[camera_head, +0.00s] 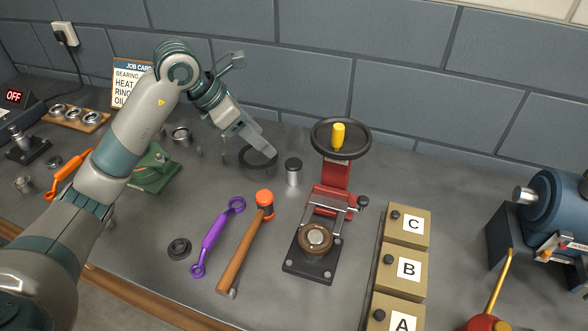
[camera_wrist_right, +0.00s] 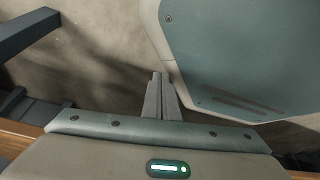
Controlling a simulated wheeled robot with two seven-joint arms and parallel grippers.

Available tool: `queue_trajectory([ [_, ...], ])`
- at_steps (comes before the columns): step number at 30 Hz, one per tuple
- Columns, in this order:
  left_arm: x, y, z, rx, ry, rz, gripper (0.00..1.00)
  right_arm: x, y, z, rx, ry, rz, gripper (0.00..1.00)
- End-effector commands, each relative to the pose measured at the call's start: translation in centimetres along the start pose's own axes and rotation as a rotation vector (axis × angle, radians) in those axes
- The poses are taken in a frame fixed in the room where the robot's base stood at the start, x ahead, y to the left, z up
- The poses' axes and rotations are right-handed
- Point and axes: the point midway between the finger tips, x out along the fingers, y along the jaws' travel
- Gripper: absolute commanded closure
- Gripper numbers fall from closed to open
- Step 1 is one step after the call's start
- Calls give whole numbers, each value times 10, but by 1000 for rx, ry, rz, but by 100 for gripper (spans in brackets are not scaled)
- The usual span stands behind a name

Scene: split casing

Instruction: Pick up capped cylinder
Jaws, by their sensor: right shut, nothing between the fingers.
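The capped cylinder (camera_head: 293,174), a small silver cylinder with a dark cap, stands upright on the grey bench in the middle of the head view. My left gripper (camera_head: 262,147) reaches in from the left and is above and left of the cylinder, apart from it, over a black ring (camera_head: 258,157). I cannot tell from this angle whether its fingers are open or shut. My right gripper (camera_wrist_right: 158,88) shows in the right wrist view with its fingers together and nothing between them. The cylinder is not in that wrist view.
Right of the cylinder stands a red press (camera_head: 335,180) with a black handwheel. In front lie an orange-headed hammer (camera_head: 243,240) and a purple wrench (camera_head: 215,238). Lettered boxes (camera_head: 401,270) stand at the right. A green block (camera_head: 153,170) is at the left.

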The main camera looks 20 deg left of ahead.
Motion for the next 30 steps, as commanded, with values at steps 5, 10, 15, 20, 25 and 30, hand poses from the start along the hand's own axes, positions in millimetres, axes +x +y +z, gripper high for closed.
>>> queue_trajectory([
  [5,25,-1,0,-3,3,-5,43,-12,8,47,1,-99,9,100],
  [10,51,-1,1,-4,2,-5,43,-22,14,77,2,-173,16,100],
  [15,76,-1,1,-3,2,-5,43,-32,18,103,4,-237,20,100],
  [20,97,0,1,-3,2,-3,43,-39,19,108,4,-256,21,100],
  [25,108,0,0,-1,3,-1,43,-41,19,107,4,-255,21,100],
  [30,108,0,-1,-1,2,0,43,-40,19,107,4,-255,21,100],
])
